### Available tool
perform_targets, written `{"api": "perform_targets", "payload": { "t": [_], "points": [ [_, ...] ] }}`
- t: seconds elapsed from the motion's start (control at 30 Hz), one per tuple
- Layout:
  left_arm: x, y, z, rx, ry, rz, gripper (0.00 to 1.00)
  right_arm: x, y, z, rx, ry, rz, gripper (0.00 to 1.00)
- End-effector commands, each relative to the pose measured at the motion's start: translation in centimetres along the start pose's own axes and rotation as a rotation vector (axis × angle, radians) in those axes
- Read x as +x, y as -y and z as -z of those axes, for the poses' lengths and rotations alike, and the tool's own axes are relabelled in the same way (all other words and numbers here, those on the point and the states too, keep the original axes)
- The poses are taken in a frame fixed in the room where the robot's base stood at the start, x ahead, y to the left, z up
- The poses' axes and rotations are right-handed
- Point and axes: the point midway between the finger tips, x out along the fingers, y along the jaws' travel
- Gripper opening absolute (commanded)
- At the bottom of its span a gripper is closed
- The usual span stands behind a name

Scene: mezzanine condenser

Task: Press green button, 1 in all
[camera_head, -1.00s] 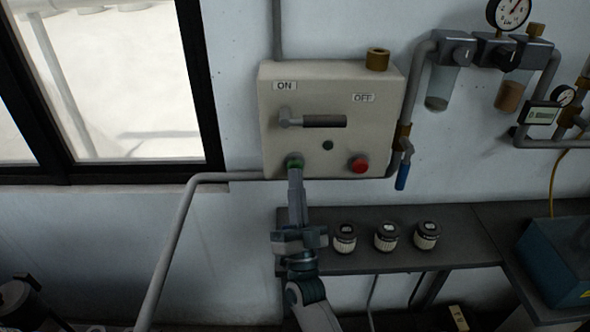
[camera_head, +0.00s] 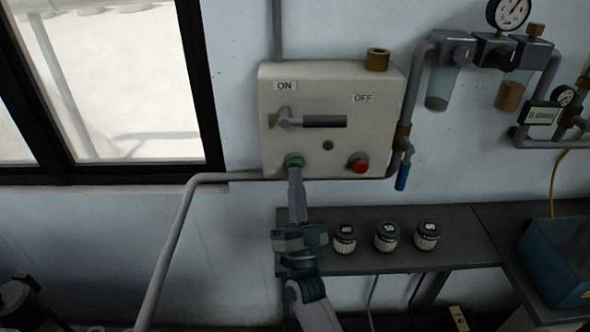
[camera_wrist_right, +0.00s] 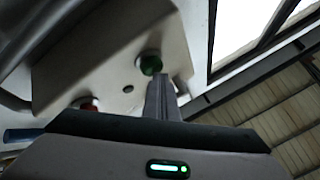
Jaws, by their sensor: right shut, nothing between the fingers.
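A beige control box (camera_head: 285,100) hangs on the wall with ON and OFF labels. The green button (camera_head: 295,161) is at its lower left, and it also shows in the right wrist view (camera_wrist_right: 151,64). A red button (camera_head: 359,163) is at the lower right. My right gripper (camera_head: 295,172) is shut and empty. Its tips are right at the green button's lower edge; I cannot tell whether they touch it. In the right wrist view the closed fingers (camera_wrist_right: 161,82) point up just below the green button. My left gripper is not in view.
A dark shelf (camera_head: 460,240) with several small jars (camera_head: 386,237) stands below. Gauges and a blue-handled valve (camera_head: 402,177) are to the right.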

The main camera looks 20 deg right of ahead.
Motion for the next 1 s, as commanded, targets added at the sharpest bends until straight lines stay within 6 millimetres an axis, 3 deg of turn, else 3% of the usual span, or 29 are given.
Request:
{"api": "perform_targets", "payload": {
  "t": [1.0],
  "points": [
    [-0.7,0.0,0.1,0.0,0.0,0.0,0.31,-1.6,1.2,1.1,0.0,0.001,0.0,0.0]
  ]
}}
